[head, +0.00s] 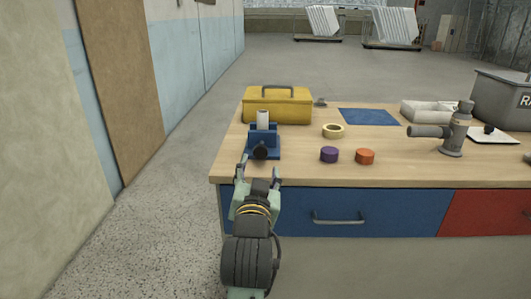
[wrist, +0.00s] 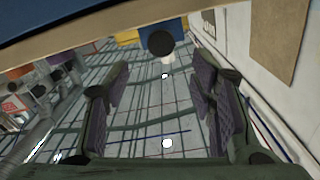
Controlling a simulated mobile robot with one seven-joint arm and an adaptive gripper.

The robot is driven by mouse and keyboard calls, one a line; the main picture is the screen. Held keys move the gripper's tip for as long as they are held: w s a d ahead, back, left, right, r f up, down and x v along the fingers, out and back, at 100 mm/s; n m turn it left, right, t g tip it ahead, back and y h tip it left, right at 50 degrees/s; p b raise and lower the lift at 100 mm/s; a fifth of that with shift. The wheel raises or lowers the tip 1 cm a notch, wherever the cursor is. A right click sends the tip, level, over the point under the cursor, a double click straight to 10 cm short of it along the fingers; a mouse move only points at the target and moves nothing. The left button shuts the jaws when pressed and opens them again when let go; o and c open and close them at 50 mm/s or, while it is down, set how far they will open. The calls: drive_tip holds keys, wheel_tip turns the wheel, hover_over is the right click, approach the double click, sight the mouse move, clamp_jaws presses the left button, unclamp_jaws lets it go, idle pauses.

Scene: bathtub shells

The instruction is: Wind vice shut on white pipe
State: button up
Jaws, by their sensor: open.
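The blue vice (head: 268,132) stands at the left front of the wooden workbench. The white pipe (head: 263,119) stands upright in it; I cannot tell whether the jaws touch the pipe. The vice's round black knob (head: 261,152) faces the front edge. My gripper (head: 259,170) is open and empty, just in front of the knob and apart from it. In the wrist view the black knob (wrist: 160,42) shows beyond and between the open fingers (wrist: 161,82), with part of the blue vice (wrist: 174,25) and the pale pipe end (wrist: 168,59) by it.
A yellow toolbox (head: 277,105) stands behind the vice. A tape roll (head: 333,131), a purple disc (head: 329,154) and an orange disc (head: 365,156) lie to the right. A grey pipe fitting (head: 456,132) stands farther right. Floor is free left of the bench.

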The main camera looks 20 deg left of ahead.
sight(261, 152)
drive_tip(key=p+x, duration=0.2)
drive_tip(key=x, duration=0.8)
drive_tip(key=shift+w+a+p, duration=0.15)
drive_tip(key=shift+w+p, duration=0.2)
drive_tip(key=shift+p, duration=0.05)
drive_tip(key=shift+c, duration=0.5)
drive_tip(key=c, duration=1.1)
